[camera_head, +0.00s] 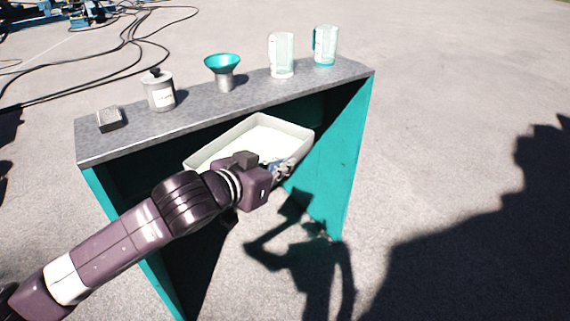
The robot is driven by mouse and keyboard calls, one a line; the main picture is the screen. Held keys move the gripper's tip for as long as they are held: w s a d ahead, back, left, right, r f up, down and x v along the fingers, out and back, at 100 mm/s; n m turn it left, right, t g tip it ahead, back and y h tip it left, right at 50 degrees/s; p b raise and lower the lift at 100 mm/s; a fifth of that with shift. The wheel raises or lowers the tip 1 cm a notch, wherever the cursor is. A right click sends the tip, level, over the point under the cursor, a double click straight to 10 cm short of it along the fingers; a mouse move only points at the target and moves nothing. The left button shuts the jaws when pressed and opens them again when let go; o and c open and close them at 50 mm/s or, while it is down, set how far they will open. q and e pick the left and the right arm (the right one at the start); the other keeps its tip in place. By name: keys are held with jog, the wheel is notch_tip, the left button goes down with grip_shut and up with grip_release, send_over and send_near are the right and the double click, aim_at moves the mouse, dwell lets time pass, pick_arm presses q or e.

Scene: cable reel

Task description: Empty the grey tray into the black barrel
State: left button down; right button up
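A pale grey, shallow rectangular tray (218,151) shows at the open front of the teal bench, below the grey top. It sits at an angle to the bench edge. Its inside looks pale, and I cannot make out loose contents. My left gripper (279,170) is at the tray's near right side, overlapping its wall. My own wrist covers the tray's near side. The fingers are too small and dark to tell whether they are shut on the wall. What holds the tray up is hidden. No black barrel is in view. My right gripper is not in view.
Black cables (130,40) lie behind on the floor. The floor to the right is clear, partly shadowed.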

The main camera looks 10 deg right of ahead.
pick_arm(q)
jog(key=shift+s+d+r, duration=0.1)
jog(key=shift+s+d, duration=0.05)
jog(key=shift+s, duration=0.2)
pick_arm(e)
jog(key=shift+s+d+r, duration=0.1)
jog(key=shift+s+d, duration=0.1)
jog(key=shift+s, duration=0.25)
